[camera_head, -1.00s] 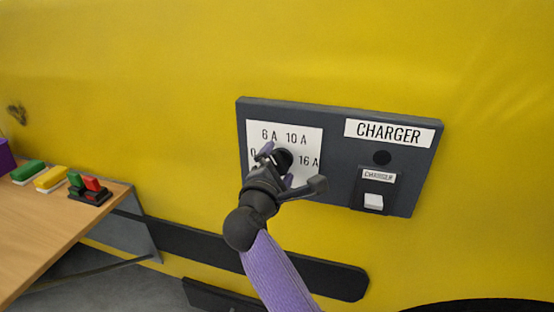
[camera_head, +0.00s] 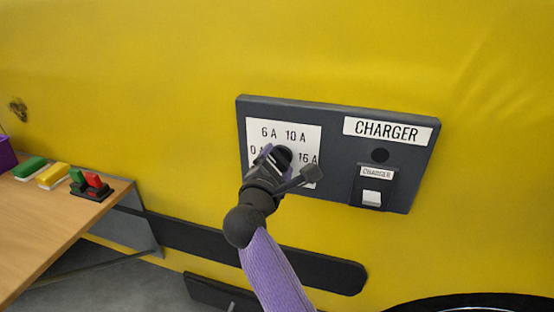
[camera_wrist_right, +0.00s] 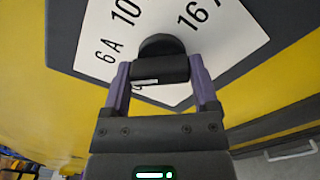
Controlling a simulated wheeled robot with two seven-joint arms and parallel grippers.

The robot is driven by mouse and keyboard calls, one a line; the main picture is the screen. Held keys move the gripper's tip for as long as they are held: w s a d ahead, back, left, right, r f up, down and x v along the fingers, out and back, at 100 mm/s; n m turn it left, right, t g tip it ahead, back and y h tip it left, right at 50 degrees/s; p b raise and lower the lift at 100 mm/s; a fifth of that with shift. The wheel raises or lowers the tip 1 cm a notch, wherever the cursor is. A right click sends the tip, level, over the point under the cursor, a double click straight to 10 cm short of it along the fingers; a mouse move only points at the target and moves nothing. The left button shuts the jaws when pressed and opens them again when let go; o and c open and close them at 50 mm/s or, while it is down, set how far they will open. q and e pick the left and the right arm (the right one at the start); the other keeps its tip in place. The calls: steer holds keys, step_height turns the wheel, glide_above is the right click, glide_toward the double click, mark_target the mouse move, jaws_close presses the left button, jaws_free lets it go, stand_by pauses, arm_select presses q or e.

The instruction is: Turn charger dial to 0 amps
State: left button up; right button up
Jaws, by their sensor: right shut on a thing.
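The charger dial (camera_head: 285,155) is a black knob on a white scale plate (camera_head: 312,137) marked 0 A, 6 A, 10 A and 16 A. My right gripper (camera_head: 271,158) is at the dial, its fingers closed on either side of the knob. In the right wrist view, the gripper (camera_wrist_right: 160,78) has its two purple fingers against the ends of the dial's black bar (camera_wrist_right: 160,68). A short white mark shows on the bar's lower left; I cannot tell which setting it points to. The 0 A label is partly hidden by the gripper. My left gripper is not in view.
The dark panel (camera_head: 340,110) on the yellow wall also carries a CHARGER sign (camera_head: 387,130) and a white rocker switch (camera_head: 371,198). A wooden table (camera_head: 60,215) at left holds green, yellow and red blocks. A black rail (camera_head: 250,255) runs below the panel.

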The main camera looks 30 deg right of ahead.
steer(key=shift+n+p, duration=0.45)
steer(key=shift+n, duration=0.45)
steer(key=n+p, duration=0.1)
steer(key=n, duration=0.1)
steer(key=shift+n, duration=0.4)
steer(key=shift+n+p, duration=1.5)
steer(key=shift+n, duration=1)
steer(key=shift+f, duration=0.1)
steer(key=o, duration=1.1)
steer(key=shift+a, duration=0.2)
